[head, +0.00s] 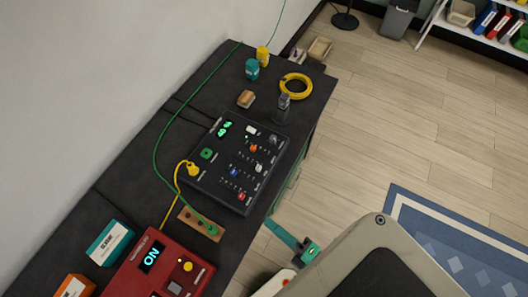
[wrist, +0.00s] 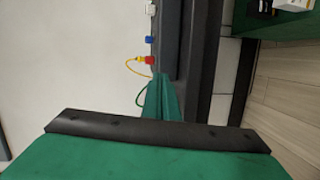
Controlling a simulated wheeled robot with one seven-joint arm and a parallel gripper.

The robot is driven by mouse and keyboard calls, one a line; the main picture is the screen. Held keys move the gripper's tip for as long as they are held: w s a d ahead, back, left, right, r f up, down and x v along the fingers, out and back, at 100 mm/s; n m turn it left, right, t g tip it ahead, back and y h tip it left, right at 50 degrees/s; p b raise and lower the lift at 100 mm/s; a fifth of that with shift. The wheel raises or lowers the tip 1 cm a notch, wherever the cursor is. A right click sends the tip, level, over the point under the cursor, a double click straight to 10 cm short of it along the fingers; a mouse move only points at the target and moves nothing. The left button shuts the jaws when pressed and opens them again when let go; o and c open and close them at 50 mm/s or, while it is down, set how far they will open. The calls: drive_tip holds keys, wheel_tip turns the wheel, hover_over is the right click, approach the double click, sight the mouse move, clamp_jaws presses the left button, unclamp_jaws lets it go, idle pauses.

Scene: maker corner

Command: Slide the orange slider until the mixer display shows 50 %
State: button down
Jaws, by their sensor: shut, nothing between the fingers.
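The black mixer (head: 220,182) lies on the dark bench in the head view. The orange slider (head: 253,148) is on its upper right part, among white, blue and red knobs. The green mixer display (head: 225,128) is lit at its upper left, but its digits are too small to read surely. My green gripper (head: 271,226) is beside the bench's right edge, below and right of the mixer, apart from the slider. It is shut and empty. In the wrist view its fingers (wrist: 165,100) are together; white, blue and red knobs show beyond them, and I cannot make out the orange slider.
A red box with an "ON" display (head: 151,257) stands nearer on the bench, with a wooden block (head: 201,223) between it and the mixer. Green and yellow cables run beside the mixer. A yellow ring (head: 296,86) lies beyond it. The floor to the right is open.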

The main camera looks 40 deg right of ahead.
drive_tip(key=w+d+n+y, duration=0.2)
drive_tip(key=w+d+n, duration=0.2)
drive_tip(key=d+n, duration=0.65)
drive_tip(key=n+y, duration=0.2)
drive_tip(key=n, duration=0.9)
approach(255, 149)
drive_tip(key=x, duration=0.6)
drive_tip(key=shift+w+f, duration=0.2)
